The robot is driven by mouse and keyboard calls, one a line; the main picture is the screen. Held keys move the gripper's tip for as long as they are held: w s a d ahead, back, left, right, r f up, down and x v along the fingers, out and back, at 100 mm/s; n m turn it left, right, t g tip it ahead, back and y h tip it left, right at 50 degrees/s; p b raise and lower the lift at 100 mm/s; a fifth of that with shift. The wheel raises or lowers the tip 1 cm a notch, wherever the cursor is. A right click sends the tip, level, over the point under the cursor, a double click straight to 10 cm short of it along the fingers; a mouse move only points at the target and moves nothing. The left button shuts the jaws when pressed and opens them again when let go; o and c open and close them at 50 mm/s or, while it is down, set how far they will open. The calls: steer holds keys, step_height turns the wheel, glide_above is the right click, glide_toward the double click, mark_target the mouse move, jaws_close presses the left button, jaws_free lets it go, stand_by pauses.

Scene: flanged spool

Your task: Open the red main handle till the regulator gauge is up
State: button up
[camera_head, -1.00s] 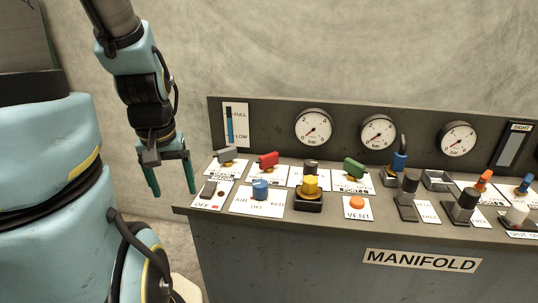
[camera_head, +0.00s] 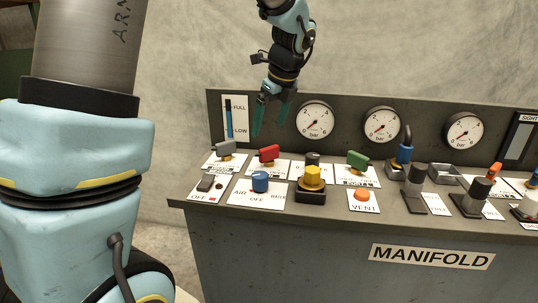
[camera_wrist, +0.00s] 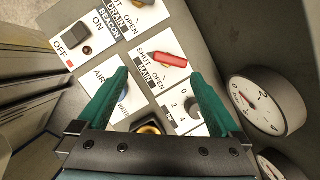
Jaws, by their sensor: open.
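The red main handle (camera_head: 268,153) sits on a white plate in the back row of the panel. In the wrist view the red handle (camera_wrist: 171,59) lies beside the words SHUT, OPEN and MAIN. My gripper (camera_head: 269,120) is open and empty, above the red handle and in front of the back board. In the wrist view the handle shows between and beyond the open fingers (camera_wrist: 160,76), with no contact visible. Three round bar gauges, left (camera_head: 315,120), middle (camera_head: 381,125) and right (camera_head: 463,130), stand on the back board. Which one is the regulator gauge cannot be told.
A grey handle (camera_head: 223,148) is left of the red one and a green handle (camera_head: 357,160) right. A blue knob (camera_head: 260,182), a yellow knob (camera_head: 312,176) and an orange vent button (camera_head: 361,195) are in front. Air above the panel is clear.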

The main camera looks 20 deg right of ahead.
mark_target(269, 147)
steer(key=w+f, duration=0.1)
steer(key=f, duration=0.2)
steer(key=w+f+m, duration=0.1)
steer(key=f, duration=0.2)
steer(key=w+f+m, duration=0.1)
steer(key=w+f, duration=0.1)
steer(key=f, duration=0.1)
steer(key=shift+d+f+p, duration=0.25)
steer(key=shift+d+p, duration=0.05)
steer(key=shift+d, duration=0.1)
steer(key=c, duration=1.2)
